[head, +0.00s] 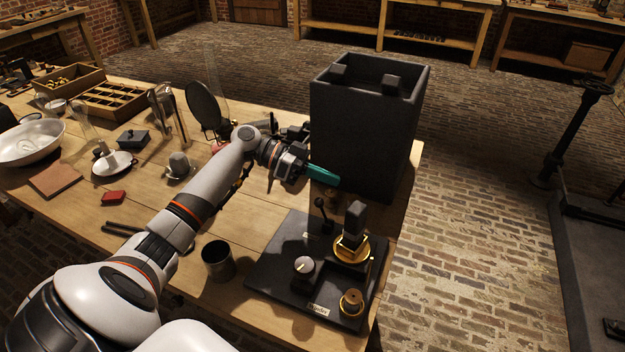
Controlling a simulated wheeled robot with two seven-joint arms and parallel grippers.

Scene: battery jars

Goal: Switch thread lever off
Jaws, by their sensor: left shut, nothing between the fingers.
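A dark control board (280,267) lies near the right end of the wooden table. A small black lever (322,210) with a ball knob stands at the board's back edge. A black knob with a pointer (303,267), a brass dish with a dark block (351,245) and a small brass post (351,302) are also on the board. My left gripper (325,175), with teal fingertips, is shut and empty. It hangs above and just behind the lever, apart from it as far as I can see. My right gripper is not in view.
A tall dark open-topped box (362,125) stands right behind the gripper. A white basin (30,142), a wooden tray (112,97) and a round dark disc (203,105) are farther left.

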